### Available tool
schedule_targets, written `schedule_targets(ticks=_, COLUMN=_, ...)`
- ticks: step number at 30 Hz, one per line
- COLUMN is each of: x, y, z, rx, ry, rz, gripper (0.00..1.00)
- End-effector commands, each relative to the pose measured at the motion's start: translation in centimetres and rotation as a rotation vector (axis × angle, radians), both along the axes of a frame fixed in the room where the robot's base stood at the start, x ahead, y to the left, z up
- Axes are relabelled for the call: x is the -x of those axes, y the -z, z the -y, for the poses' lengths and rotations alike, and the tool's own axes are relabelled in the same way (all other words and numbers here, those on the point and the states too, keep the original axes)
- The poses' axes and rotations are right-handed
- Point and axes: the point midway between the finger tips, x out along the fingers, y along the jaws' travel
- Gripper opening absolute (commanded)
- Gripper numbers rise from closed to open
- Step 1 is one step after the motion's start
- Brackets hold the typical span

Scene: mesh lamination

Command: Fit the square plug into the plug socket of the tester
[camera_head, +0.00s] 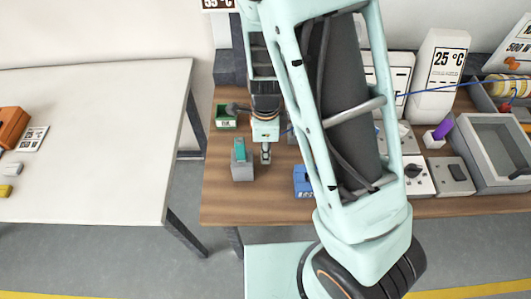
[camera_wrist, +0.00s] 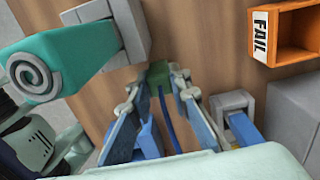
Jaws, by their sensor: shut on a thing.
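My gripper (camera_wrist: 160,78) points down over the wooden bench, its two blue-grey fingers close together at the tips. It is shut on a small green piece (camera_wrist: 158,72), which appears to be the plug; the fingers hide most of it. A blue cable (camera_wrist: 166,115) runs back from it between the fingers. In the head view my gripper (camera_head: 265,156) is just right of a grey block holding a teal piece (camera_head: 240,152). The plug's square shape is not clear. I cannot make out the plug socket; the tester may be among the devices partly behind my arm.
The grey block (camera_head: 242,172) stands close to the gripper. A green bin (camera_head: 225,123) is behind it, and a blue item (camera_head: 303,181) lies to the right. An orange FAIL bin (camera_wrist: 287,62) shows in the wrist view. A knobbed box (camera_head: 416,176) and grey tray (camera_head: 490,180) occupy the right.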

Motion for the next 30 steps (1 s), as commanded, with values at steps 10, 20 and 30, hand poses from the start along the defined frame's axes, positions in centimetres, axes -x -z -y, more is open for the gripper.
schedule_targets(ticks=10, x=3.3, y=-6.4, z=1.5, rx=-0.004, ry=-0.003, rz=0.003, gripper=0.00)
schedule_targets(ticks=20, x=9.0, y=-9.8, z=4.5, rx=-0.006, ry=-0.002, rz=0.003, gripper=0.00)
schedule_targets(ticks=30, x=11.3, y=-10.6, z=5.4, rx=-0.013, ry=-0.005, rz=0.002, gripper=0.00)
